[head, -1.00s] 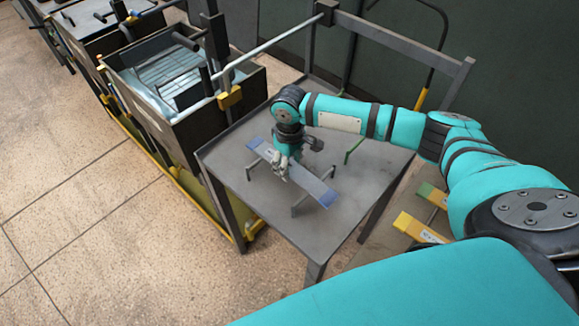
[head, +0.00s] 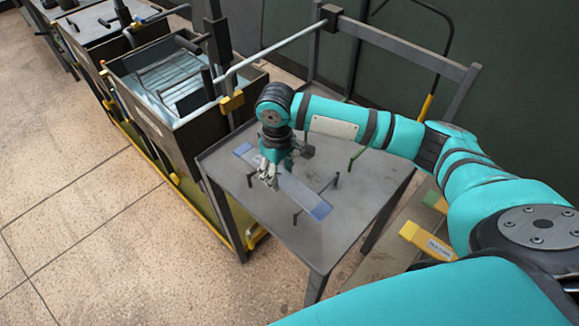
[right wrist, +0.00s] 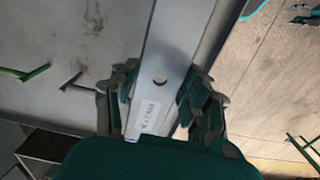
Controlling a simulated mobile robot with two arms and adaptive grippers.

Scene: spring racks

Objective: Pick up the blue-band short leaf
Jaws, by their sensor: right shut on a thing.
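The blue-band short leaf (head: 292,188) is a flat grey bar with blue ends, slanting above the grey table (head: 230,170). My right gripper (head: 268,180) points down and is shut across the leaf, left of its middle in the head view. In the right wrist view the leaf (right wrist: 180,45) runs between the two fingers (right wrist: 163,105), with a small hole and a white label on its face. Dark rest posts (head: 297,216) stand by the leaf; I cannot tell whether it touches them.
An open dark tank (head: 180,80) stands left of the table. A grey rail frame (head: 400,50) rises behind it. A green post (head: 357,156) stands on the table. Bars with a yellow end (head: 425,240) and a green end (head: 436,201) lie to the right. Floor at left is clear.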

